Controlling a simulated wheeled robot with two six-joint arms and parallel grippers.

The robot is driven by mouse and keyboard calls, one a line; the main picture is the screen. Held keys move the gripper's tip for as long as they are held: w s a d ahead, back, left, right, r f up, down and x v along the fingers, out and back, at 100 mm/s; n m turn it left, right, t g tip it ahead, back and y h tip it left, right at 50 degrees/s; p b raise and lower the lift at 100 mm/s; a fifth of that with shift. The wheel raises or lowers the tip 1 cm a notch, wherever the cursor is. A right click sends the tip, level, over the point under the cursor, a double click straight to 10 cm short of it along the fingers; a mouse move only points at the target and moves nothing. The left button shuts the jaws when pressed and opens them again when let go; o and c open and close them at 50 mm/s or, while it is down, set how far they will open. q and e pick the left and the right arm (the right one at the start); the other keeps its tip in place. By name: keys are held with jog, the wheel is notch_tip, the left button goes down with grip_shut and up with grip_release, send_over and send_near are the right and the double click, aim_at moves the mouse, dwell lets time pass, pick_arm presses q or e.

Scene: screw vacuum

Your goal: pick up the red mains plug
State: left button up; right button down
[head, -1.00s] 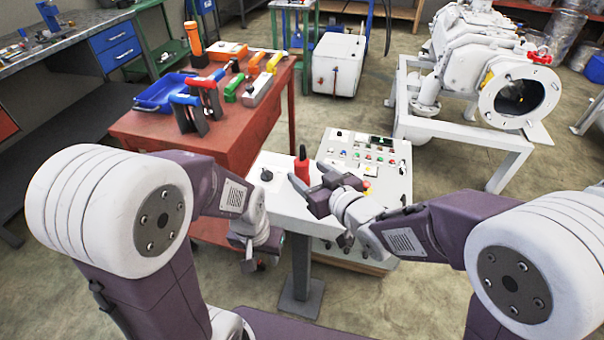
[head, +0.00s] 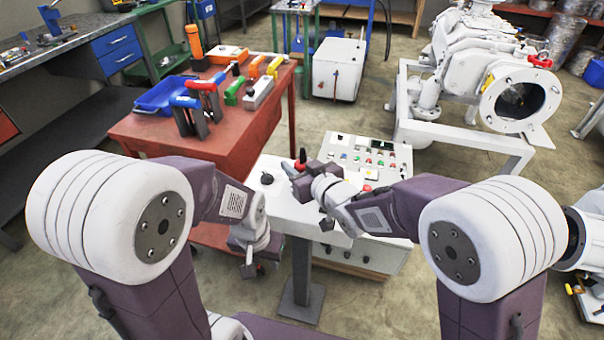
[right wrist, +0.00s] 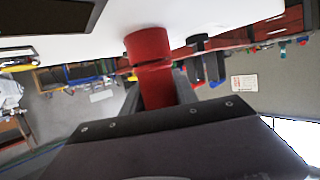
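In the right wrist view the plug (right wrist: 150,62) lies between the two dark fingers, close to both. I cannot tell whether the fingers press on it. My left gripper (head: 248,262) hangs low left of the console, apart from the plug; its fingers are too small to judge.
The console's button panel (head: 365,153) is just right of my right gripper. A red table (head: 190,140) with tools and a blue tray (head: 165,95) stands behind to the left. A white pump (head: 480,75) stands at back right.

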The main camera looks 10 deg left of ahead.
jog(key=w+d+r+p, duration=0.5)
jog(key=d+r+p, duration=0.2)
jog(key=d+r, duration=0.3)
jog(key=shift+w+r, duration=0.2)
jog(key=shift+r, duration=0.4)
